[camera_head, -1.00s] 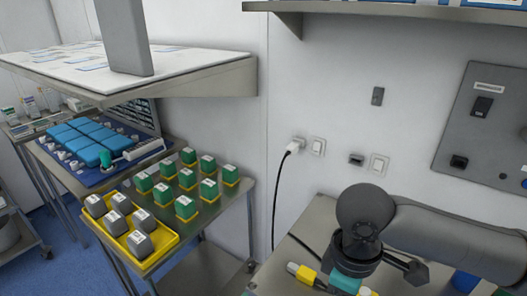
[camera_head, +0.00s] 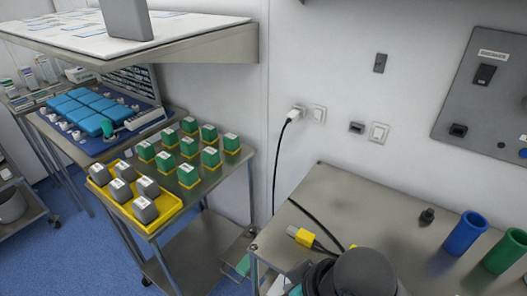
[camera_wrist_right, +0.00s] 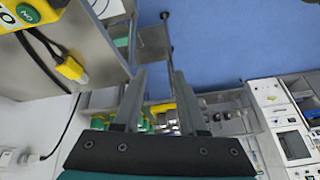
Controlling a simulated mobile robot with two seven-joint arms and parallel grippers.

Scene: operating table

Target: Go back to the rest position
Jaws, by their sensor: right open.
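My right gripper (camera_wrist_right: 160,75) shows in the right wrist view with its two fingers apart and nothing between them. Behind the fingers are blue floor and distant carts. In the head view, a dark rounded part of my right arm is at the bottom edge, over the front of the steel table (camera_head: 395,215). The fingers cannot be made out there. My left gripper is in neither view.
A yellow connector (camera_head: 301,236) with black cable lies on the table; blue (camera_head: 464,235) and green (camera_head: 505,252) cylinders stand at right. A cart with a yellow tray (camera_head: 172,212) and green-topped blocks (camera_head: 188,174) is at left. A shelf (camera_head: 190,42) overhangs it.

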